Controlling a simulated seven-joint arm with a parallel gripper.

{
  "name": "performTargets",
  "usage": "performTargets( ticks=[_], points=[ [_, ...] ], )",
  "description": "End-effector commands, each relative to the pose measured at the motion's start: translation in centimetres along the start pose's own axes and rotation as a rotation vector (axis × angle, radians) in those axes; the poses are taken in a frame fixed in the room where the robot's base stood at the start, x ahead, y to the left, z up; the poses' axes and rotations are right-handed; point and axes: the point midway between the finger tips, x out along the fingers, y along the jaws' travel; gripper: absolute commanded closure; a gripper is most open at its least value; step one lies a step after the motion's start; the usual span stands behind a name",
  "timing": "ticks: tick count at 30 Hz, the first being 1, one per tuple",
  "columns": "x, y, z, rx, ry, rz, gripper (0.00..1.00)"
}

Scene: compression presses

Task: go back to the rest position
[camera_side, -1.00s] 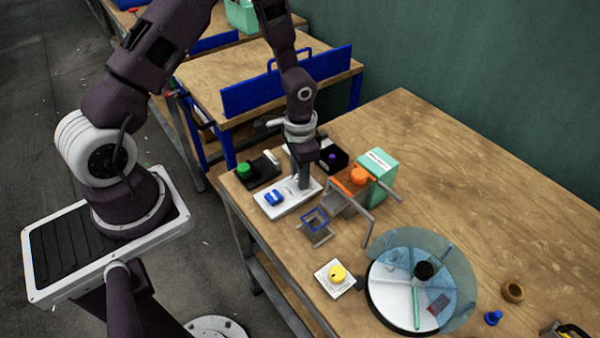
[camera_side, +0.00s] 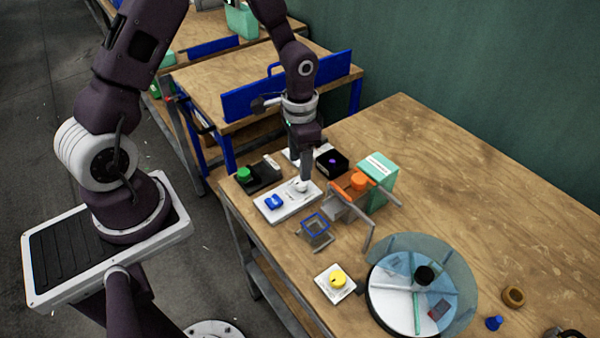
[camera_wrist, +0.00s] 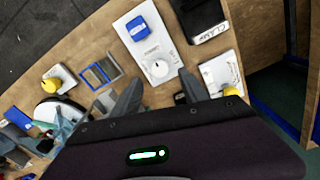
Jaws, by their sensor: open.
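My gripper (camera_side: 305,181) is above the white panel with the blue switch (camera_side: 274,202) and a white knob (camera_side: 299,186). In the wrist view my gripper (camera_wrist: 157,90) shows two dark fingers spread apart with nothing between them. The white knob (camera_wrist: 159,68) lies just beyond the fingers, and the gripper looks clear of it. The blue switch (camera_wrist: 138,27) sits at the other end of that panel.
Around the panel stand a black box with a green button (camera_side: 244,174), a black box with a purple part (camera_side: 331,161), a teal box (camera_side: 379,170), a metal frame with an orange part (camera_side: 357,181), a yellow button (camera_side: 338,277) and a round glass-lidded dial (camera_side: 392,300).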

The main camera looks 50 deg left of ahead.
Motion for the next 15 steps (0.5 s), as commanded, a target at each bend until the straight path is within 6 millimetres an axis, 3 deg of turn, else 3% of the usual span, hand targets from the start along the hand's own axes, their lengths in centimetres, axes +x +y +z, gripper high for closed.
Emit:
performTargets(
  ticks=[3, 11, 14, 15],
  points=[
    [-1.0, 0.0, 0.0, 0.0, 0.001, 0.0, 0.48],
    [-1.1, 0.1, 0.0, 0.0, 0.0, 0.0, 0.48],
    [-3.1, 0.0, 0.1, -0.008, 0.018, -0.025, 0.48],
    [-4.9, 0.0, 0.3, -0.018, 0.034, -0.047, 0.48]
  ],
)
